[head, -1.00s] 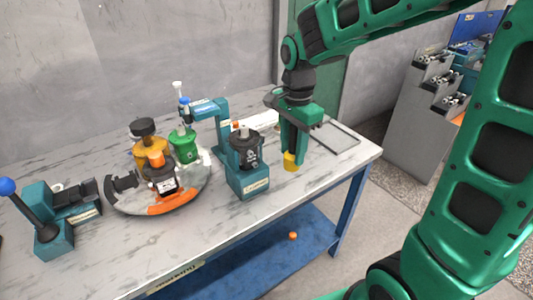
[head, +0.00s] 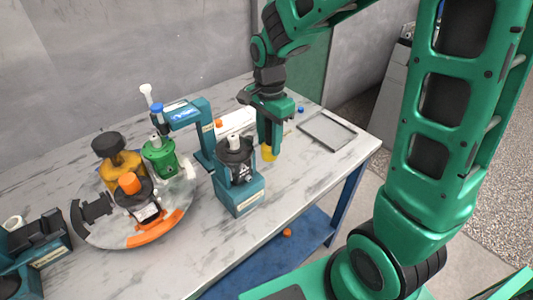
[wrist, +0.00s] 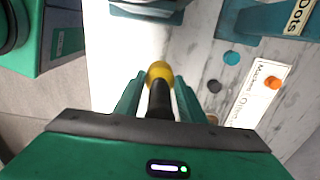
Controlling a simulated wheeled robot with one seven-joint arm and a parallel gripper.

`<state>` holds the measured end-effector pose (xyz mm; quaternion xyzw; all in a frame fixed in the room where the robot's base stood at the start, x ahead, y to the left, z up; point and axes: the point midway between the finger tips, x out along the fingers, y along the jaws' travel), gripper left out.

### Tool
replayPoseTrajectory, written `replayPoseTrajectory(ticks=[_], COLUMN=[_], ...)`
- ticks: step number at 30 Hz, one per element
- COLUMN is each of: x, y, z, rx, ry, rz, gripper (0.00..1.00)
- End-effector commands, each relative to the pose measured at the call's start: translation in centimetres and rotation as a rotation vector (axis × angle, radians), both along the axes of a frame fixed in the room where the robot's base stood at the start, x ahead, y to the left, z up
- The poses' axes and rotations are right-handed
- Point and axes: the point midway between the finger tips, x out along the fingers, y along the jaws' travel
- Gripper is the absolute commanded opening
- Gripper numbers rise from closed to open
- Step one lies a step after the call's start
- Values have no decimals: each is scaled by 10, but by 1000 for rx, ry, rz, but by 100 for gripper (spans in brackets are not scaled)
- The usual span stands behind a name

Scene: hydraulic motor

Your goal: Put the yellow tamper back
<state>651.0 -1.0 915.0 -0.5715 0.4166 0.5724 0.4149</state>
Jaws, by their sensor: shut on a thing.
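My gripper (head: 270,130) points down over the table, just right of the teal press stand, and is shut on the yellow tamper (head: 268,153). In the wrist view the tamper's yellow round end (wrist: 160,72) and dark shaft (wrist: 160,100) show between the two green fingers. The tamper appears to be held above the table; the exact gap cannot be told. A white labelled plate (head: 238,121) lies behind the gripper. In the wrist view this plate (wrist: 252,98) is to the right of the tamper, with an orange-topped piece, and teal and dark round spots beside it.
The teal press stand (head: 240,196) with a black pot stands close left of my gripper. A round turntable (head: 88,232) with green, orange and black pots is farther left. A grey tray (head: 327,132) lies to the right. A small orange piece (head: 287,232) is on the blue lower shelf.

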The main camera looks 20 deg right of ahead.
Motion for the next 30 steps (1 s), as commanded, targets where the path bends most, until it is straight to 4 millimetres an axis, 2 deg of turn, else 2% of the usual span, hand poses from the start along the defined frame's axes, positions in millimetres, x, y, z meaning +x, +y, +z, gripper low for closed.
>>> replayPoseTrajectory(ticks=[13, 25, 26, 27, 28, 30], x=[0, 0, 0, 0, 0, 0], y=[1, 1, 1, 1, 1, 1], z=[-44, -49, -49, -49, -49, -49], rx=[0, 1, 0, 0, 0, 0], ry=[-1, -2, -1, -1, -1, -1], rz=[2, 2, 2, 2, 2, 2], gripper=[14, 14, 39, 48, 55, 55])
